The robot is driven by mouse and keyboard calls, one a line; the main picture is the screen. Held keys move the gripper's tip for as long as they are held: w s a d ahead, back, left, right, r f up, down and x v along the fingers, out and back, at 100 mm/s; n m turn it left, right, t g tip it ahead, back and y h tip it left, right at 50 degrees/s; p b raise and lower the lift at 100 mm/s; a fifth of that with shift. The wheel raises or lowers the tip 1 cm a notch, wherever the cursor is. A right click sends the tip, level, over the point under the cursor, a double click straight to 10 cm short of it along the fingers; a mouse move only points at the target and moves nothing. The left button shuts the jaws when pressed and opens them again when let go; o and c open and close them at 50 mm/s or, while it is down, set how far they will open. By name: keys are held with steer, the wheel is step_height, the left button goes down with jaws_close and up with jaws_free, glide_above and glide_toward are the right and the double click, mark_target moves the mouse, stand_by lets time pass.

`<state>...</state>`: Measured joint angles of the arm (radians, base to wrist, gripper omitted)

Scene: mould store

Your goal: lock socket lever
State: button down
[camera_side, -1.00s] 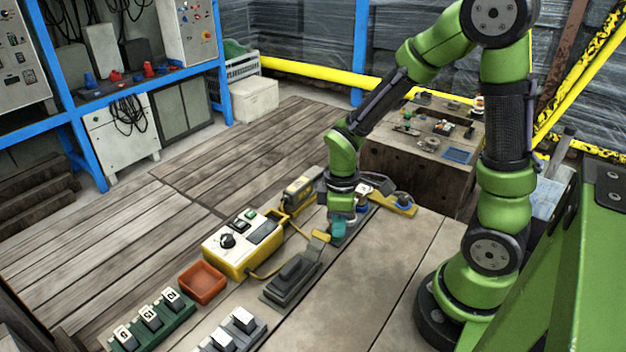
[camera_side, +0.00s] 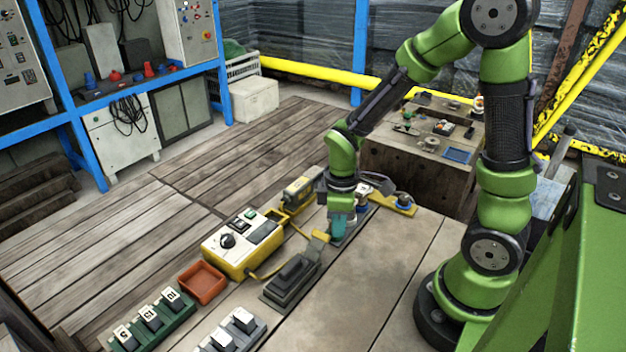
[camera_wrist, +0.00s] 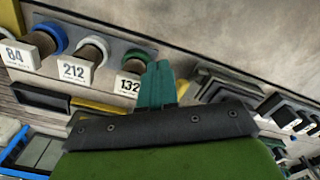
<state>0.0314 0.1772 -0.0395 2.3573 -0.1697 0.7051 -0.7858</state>
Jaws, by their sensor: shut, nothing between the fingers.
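A dark grey socket (camera_side: 291,276) with a raised block lies on the wooden table in the side view. It also shows at the right of the wrist view (camera_wrist: 228,84). A yellow piece (camera_side: 319,238) stands at its far end, and a yellow cable runs nearby to a yellow box. I cannot tell clearly which part is the lever. My gripper (camera_side: 337,232) points down just right of the yellow piece, teal fingers together and empty. In the wrist view, the fingers (camera_wrist: 156,82) hide part of a small yellow patch (camera_wrist: 182,88). Contact with the yellow piece cannot be made out.
The yellow control box (camera_side: 240,246) stands left of the socket, with an orange tray (camera_side: 202,282) nearer the front. A green rack (camera_side: 152,325) holds labelled blocks. Numbered plugs, including one tagged 212 (camera_wrist: 76,72), stand near my fingers.

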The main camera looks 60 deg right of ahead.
steer(key=shift+a, duration=0.35)
steer(key=shift+a+r, duration=0.15)
steer(key=shift+a, duration=0.6)
steer(key=shift+a+r, duration=0.2)
steer(key=shift+a, duration=0.25)
steer(key=shift+a+r, duration=0.15)
steer(key=shift+a, duration=0.3)
steer(key=shift+d+r, duration=0.25)
steer(key=shift+d, duration=0.4)
step_height(320, 180, up, 7)
stand_by(0.6)
